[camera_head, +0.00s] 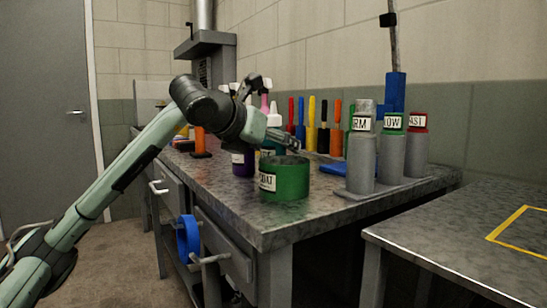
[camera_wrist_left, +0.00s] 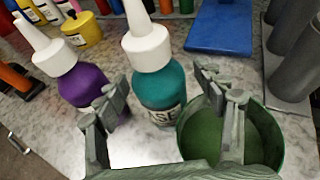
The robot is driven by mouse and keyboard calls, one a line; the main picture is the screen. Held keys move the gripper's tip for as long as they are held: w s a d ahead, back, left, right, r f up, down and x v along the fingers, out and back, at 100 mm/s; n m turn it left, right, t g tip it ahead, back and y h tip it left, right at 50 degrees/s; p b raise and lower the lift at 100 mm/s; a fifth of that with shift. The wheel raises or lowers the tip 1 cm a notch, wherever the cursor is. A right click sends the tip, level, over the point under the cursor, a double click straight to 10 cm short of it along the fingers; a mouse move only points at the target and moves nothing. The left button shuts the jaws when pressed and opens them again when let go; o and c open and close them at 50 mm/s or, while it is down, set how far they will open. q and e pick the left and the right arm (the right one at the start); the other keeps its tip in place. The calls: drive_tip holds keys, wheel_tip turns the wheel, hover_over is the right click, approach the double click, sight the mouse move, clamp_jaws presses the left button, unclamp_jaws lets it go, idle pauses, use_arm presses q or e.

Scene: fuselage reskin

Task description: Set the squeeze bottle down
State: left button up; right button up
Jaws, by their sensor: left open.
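A teal squeeze bottle (camera_wrist_left: 160,85) with a white cap and nozzle stands upright on the bench in the left wrist view, its label ending in "SE". It is partly hidden behind my gripper in the head view (camera_head: 268,151). My left gripper (camera_head: 288,143) is open above the bench. In the wrist view its two fingers (camera_wrist_left: 165,92) are spread wide on either side of the bottle's lower part, with visible gaps. A purple squeeze bottle (camera_wrist_left: 83,85) with a white nozzle stands left of the teal one. My right gripper is not in view.
A green open pot (camera_head: 286,181) stands close by, under the right finger in the wrist view. A rack with grey canisters (camera_head: 362,160) is to the right. Several coloured-handled tools (camera_head: 311,123) line the back. A blue flat block (camera_wrist_left: 223,30) lies behind. Bare bench top (camera_head: 225,197) shows in front.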

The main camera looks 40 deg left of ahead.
use_arm(q)
drive_tip(key=c, duration=1.4)
drive_tip(key=shift+c, duration=0.6)
drive_tip(key=shift+r, duration=0.15)
